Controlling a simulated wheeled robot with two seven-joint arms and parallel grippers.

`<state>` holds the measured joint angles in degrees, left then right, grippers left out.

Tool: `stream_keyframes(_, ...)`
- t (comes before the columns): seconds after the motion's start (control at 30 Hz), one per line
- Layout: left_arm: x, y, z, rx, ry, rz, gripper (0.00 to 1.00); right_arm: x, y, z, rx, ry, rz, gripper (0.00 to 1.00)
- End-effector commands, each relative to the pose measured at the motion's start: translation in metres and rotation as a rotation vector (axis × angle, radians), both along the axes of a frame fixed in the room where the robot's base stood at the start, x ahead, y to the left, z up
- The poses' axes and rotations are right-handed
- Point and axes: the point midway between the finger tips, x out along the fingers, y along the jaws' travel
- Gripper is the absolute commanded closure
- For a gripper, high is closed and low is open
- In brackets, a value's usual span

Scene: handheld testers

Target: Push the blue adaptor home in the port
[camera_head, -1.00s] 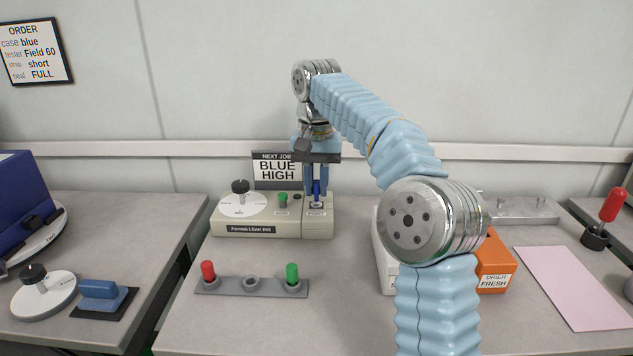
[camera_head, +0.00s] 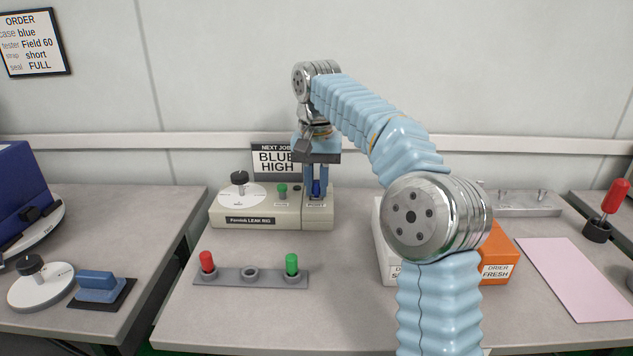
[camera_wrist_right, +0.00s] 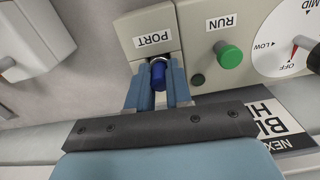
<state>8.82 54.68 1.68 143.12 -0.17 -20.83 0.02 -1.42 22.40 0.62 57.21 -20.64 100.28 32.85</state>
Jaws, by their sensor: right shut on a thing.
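The blue adaptor (camera_head: 316,188) stands upright at the port on the right end of the leak rig (camera_head: 265,213). My right gripper (camera_head: 316,190) points down over the port and is shut on the adaptor. In the right wrist view the adaptor (camera_wrist_right: 158,76) sits between the two blue fingers, beside the PORT label (camera_wrist_right: 152,39), with a metal ring around its end. How deep it sits in the port cannot be told. My left gripper is not in view.
A green RUN button (camera_wrist_right: 229,56) and a dial (camera_head: 240,190) are on the rig. A grey rack (camera_head: 250,277) with red and green adaptors lies in front. A white box and an orange DRIER box (camera_head: 497,262) stand right, partly behind my arm. A sign (camera_head: 272,160) stands behind.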

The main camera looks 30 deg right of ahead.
Motion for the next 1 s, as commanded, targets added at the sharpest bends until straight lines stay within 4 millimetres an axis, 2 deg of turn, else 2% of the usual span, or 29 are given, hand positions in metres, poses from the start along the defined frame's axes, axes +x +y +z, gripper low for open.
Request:
stream_keyframes(0.27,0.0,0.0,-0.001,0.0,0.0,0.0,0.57,0.0,0.0,-0.003,0.0,0.006,0.0,1.0)
stream_keyframes(0.3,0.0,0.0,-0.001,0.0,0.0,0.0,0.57,0.0,0.0,-0.004,0.0,0.006,0.0,0.76)
stream_keyframes(0.47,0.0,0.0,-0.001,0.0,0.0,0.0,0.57,0.0,0.0,-0.004,-0.001,0.007,-0.001,0.51)
stream_keyframes(0.87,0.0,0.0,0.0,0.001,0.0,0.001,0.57,0.0,0.0,-0.002,0.0,0.004,0.0,0.51)
stream_keyframes(1.0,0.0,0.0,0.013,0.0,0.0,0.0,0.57,-0.001,-0.001,0.012,-0.001,0.003,0.0,0.51)
